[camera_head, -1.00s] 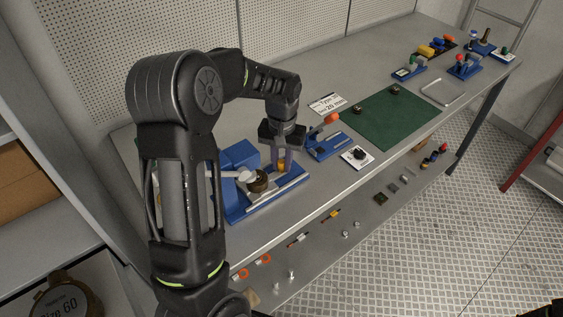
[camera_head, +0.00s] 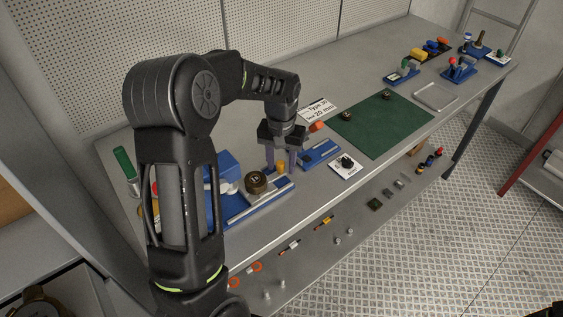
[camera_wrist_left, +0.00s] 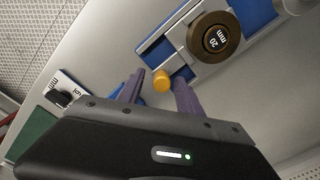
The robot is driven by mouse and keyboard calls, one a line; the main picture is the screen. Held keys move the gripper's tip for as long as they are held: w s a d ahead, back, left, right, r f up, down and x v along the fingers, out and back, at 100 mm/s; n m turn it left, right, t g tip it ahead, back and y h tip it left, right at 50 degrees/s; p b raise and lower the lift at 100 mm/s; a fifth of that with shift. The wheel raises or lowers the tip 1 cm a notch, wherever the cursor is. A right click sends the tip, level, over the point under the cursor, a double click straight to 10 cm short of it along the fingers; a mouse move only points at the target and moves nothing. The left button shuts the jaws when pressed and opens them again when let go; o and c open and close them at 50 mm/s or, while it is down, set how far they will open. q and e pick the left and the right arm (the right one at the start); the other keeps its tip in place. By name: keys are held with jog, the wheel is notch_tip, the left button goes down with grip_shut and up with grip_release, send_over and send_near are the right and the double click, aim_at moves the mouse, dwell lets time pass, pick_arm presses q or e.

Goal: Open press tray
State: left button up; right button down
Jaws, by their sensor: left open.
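The blue press (camera_head: 222,166) stands on the bench, partly hidden behind my left arm. Its tray carries a round dark die (camera_head: 256,182) marked 20 mm and has a yellow knob (camera_head: 280,167) at its right end. The die (camera_wrist_left: 215,38) and knob (camera_wrist_left: 162,81) also show in the left wrist view, with the tray out to the side of the press body. My left gripper (camera_head: 283,163) points down with its fingers open, one on either side of the knob. In the left wrist view my left gripper (camera_wrist_left: 161,80) shows gaps beside the knob.
A second blue fixture (camera_head: 319,154) stands just right of the gripper, near a white card with a black knob (camera_head: 346,166). A sign (camera_head: 315,110) and a green mat (camera_head: 383,125) lie beyond. The bench's front edge is close to the press.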

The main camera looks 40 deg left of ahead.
pick_arm(q)
notch_tip(320, 180, up, 8)
jog(key=shift+f+b, duration=0.1)
jog(key=shift+b, duration=0.55)
